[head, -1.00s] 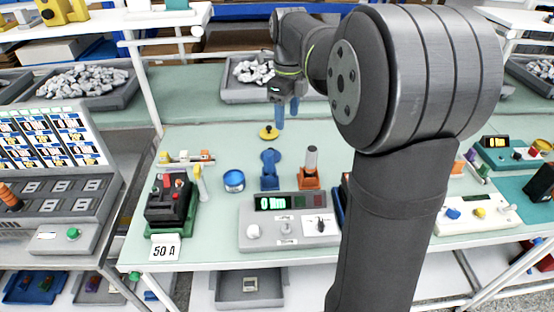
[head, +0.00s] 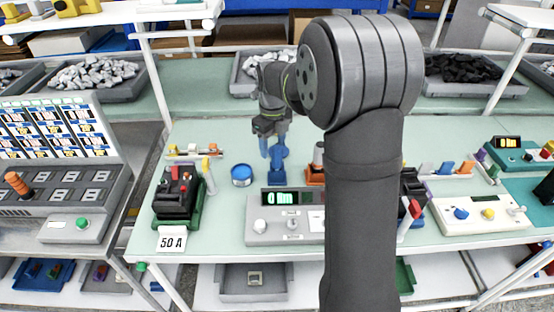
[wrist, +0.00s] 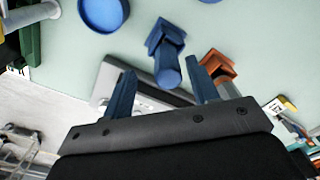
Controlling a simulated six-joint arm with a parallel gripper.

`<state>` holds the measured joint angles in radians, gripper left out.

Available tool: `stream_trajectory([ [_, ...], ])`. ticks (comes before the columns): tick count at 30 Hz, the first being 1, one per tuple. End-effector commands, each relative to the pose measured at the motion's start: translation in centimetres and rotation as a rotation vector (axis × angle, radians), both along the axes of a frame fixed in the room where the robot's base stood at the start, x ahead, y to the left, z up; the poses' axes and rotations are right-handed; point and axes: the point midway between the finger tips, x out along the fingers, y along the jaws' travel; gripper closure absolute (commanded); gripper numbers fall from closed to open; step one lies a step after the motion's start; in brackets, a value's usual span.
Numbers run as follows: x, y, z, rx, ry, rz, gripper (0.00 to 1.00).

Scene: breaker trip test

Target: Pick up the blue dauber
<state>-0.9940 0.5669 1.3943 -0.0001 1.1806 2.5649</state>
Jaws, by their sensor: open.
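The blue dauber (head: 278,153) stands upright in a blue holder (head: 283,178) on the pale green bench, behind the grey meter box. In the wrist view the dauber (wrist: 168,72) shows as a blue rounded shaft rising from its holder (wrist: 166,38). My gripper (head: 275,142) is open, its blue fingers pointing down at the dauber's upper end. In the wrist view the gripper (wrist: 160,78) has one finger on each side of the dauber's end, with the right finger closer to it. I cannot tell whether a finger touches it.
A blue round tin (head: 241,175) stands left of the dauber. An orange holder (head: 315,176) with a grey-handled tool stands close on the right. The grey meter box (head: 272,228) is in front. A black breaker (head: 178,196) sits at the left. My arm hides part of the bench.

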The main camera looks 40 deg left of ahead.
Motion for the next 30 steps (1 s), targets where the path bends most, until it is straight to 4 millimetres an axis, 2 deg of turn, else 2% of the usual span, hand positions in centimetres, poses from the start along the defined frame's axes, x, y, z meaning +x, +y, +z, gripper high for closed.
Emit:
stream_trajectory([
  [5, 0.2, -0.3, -1.2, -0.001, 0.001, -0.001, 0.46],
  [13, 0.8, -0.9, -4.9, -0.001, 0.001, 0.0, 0.46],
  [22, 0.8, -0.9, -5.5, 0.001, 0.0, 0.0, 0.46],
  [23, 0.8, -0.9, -5.5, 0.001, 0.0, 0.0, 0.5],
  [30, 0.8, -0.9, -5.4, 0.001, 0.0, 0.0, 0.94],
])
